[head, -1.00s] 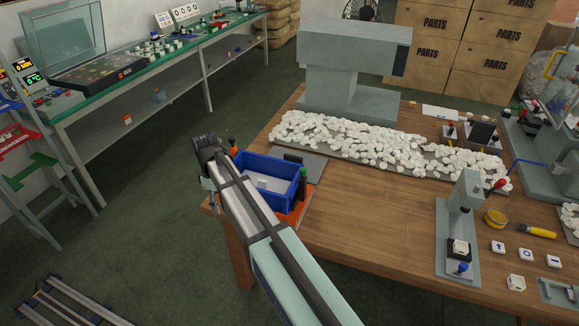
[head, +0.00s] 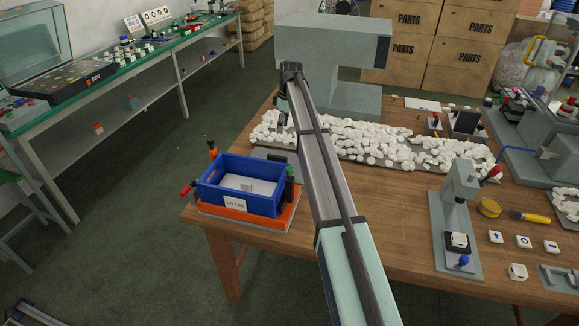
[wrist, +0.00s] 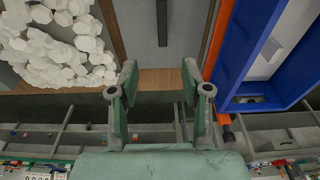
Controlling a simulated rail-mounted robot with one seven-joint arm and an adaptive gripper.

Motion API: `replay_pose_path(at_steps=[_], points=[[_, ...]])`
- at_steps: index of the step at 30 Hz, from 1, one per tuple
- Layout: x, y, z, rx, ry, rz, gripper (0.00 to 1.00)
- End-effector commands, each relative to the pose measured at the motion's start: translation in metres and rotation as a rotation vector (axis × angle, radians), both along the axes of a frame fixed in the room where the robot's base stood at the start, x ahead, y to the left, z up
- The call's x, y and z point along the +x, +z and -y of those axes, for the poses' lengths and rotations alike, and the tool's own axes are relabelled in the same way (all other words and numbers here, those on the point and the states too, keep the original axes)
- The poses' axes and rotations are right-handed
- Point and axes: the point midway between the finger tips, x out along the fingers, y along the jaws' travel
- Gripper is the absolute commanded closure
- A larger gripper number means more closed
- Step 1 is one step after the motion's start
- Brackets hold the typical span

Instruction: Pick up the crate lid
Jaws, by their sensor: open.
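The crate lid looks to be the flat grey plate (head: 259,152) with a dark bar handle (head: 277,157), lying on the table just behind the blue crate (head: 236,202). My arm hides part of that area in the head view. In the wrist view the grey plate (wrist: 188,30) and its handle (wrist: 162,24) lie beyond my fingertips, the handle in line with the gap between them. My gripper (wrist: 160,76) is open and empty, above the table and apart from the handle. It also shows in the head view (head: 282,118), partly hidden.
The open blue crate, labelled and holding pale contents, sits on an orange base (head: 245,221) with several coloured knobs. White pieces heap on a tray (head: 400,166) right of the plate. A grey machine (head: 335,50) stands behind. A small press (head: 455,225) stands at right.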

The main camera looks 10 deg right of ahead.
Motion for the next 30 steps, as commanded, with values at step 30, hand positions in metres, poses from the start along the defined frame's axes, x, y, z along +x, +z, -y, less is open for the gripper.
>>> replay_pose_path(at_steps=[30], points=[[0.006, -0.127, -0.017, 0.0, -0.001, -0.004, 0.52]])
